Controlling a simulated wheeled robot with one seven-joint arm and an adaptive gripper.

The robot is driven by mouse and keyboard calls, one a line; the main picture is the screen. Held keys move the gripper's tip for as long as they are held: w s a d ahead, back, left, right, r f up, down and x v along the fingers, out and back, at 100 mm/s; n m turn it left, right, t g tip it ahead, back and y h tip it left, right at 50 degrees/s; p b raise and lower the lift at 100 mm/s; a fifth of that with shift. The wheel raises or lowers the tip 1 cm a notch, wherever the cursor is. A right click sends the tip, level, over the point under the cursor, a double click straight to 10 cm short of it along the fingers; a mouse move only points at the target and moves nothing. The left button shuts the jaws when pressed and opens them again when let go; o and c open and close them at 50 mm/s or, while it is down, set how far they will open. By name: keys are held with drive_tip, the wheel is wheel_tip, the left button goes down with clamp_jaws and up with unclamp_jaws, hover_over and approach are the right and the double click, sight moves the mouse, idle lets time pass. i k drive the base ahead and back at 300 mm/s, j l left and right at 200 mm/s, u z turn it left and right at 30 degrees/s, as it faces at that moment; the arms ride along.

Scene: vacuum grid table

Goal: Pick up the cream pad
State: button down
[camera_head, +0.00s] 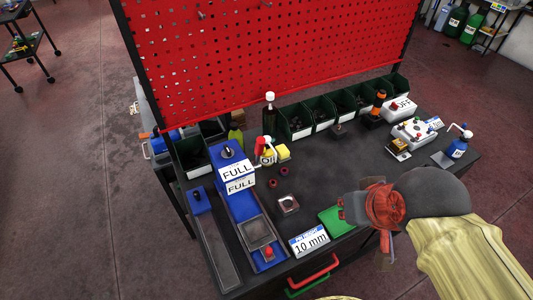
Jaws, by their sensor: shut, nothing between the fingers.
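I cannot make out the cream pad for certain. A small pale square piece (288,204) with a dark round middle lies on the dark table (310,180), but its colour looks more grey than cream. My gripper (362,209) is over the front right of the table, right of that piece and apart from it. It is shut and holds nothing. It hides part of a green flat piece (335,220) and the table behind it.
A blue unit (232,175) with "FULL" labels stands at the left. A "10 mm" sign (310,242) is at the front edge. Green bins (320,115) line the back below a red pegboard (270,50). Bottles and boxes crowd the right; the table's middle is mostly clear.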

sight(282, 152)
drive_tip(key=u, duration=0.95)
drive_tip(key=l+u, duration=0.1)
drive_tip(key=l, duration=0.75)
drive_tip(key=k+l+u, duration=0.1)
drive_tip(key=l, duration=0.75)
